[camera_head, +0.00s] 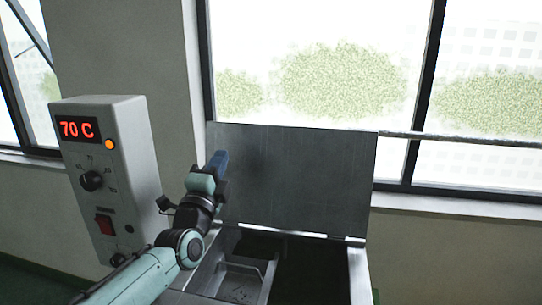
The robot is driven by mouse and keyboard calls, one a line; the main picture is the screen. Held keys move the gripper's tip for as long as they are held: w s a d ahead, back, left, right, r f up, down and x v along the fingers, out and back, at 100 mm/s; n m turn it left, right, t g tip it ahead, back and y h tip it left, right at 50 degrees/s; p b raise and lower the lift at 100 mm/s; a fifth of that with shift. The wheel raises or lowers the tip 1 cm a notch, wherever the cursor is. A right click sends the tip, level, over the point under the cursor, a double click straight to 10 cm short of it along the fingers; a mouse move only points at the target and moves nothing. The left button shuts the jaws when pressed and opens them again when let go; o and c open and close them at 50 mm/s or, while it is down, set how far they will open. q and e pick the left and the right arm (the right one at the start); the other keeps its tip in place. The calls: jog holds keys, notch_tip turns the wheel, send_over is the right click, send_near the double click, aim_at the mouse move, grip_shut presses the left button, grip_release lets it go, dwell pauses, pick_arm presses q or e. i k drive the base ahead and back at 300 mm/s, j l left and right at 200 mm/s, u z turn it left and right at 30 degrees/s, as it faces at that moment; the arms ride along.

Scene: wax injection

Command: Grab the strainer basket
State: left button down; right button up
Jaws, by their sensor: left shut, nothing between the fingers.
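The strainer basket (242,284) is a grey metal basket in the left part of the open metal tank (358,276), at the bottom of the head view. Its lower part is cut off by the frame edge. My left gripper (218,160) is raised above and left of the basket, in front of the tank's upright lid (300,182). It is shut and empty, its fingertips pointing up, apart from the basket. My right gripper is not in view.
A grey control box (128,165) with a red 70 C display, a knob and a red switch stands left of the tank. The tank's right part looks dark inside. Windows (310,60) and a sill lie behind.

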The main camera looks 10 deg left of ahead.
aim_at(234, 279)
jog(key=k, duration=1)
